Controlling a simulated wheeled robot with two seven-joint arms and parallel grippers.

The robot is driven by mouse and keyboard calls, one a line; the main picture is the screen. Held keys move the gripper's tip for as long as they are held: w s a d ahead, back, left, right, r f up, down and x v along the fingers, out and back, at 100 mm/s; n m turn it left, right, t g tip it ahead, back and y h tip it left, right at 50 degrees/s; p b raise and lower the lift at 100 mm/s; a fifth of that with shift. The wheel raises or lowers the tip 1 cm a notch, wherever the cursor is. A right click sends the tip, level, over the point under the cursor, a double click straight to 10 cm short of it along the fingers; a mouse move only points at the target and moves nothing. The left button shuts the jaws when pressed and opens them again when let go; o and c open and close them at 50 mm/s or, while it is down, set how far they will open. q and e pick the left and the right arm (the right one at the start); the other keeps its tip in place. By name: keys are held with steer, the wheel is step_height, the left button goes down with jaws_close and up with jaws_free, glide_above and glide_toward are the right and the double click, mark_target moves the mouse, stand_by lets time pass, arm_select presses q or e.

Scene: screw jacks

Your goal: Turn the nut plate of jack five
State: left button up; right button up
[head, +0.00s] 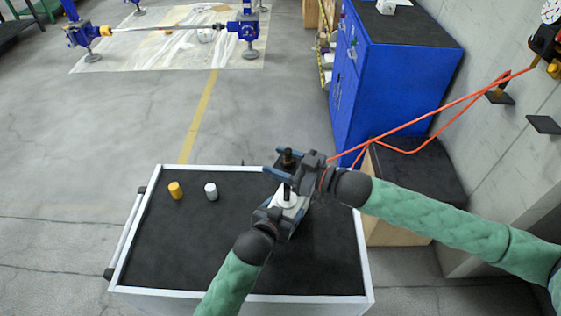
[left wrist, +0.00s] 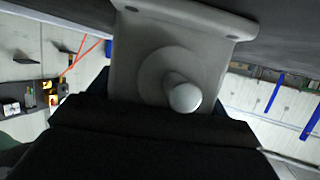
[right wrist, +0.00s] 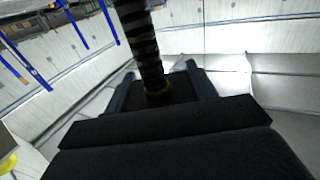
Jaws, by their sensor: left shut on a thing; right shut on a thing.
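The screw jack stands on the cart, with a pale base (head: 290,205) and a dark upright spindle (head: 289,157). My left gripper (head: 274,213) is low at the pale base and shut on it. In the left wrist view, the base (left wrist: 135,40) is a pale plate with a round boss and a short rod end; the left fingers are mostly hidden. My right gripper (head: 285,176) is higher, shut on the dark nut plate (right wrist: 165,101). In the right wrist view, its blue-grey fingers lie either side of this plate, and the black threaded spindle (right wrist: 146,45) rises from it.
A blue cabinet (head: 405,75) stands behind on the right. An orange cable (head: 440,112) runs behind my right arm.

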arm_select(q)
steer(key=shift+f, duration=0.1)
arm_select(e)
steer(key=shift+r+m+t+h, duration=0.15)
steer(key=shift+m+t+h, duration=1.1)
steer(key=shift+t, duration=0.65)
steer(key=shift+w+d+m+t+h, duration=0.2)
steer(key=shift+m+t+h, duration=0.35)
steer(key=shift+m+t, duration=0.2)
steer(key=o, duration=1)
steer(key=shift+d, duration=0.1)
steer(key=v, duration=1.2)
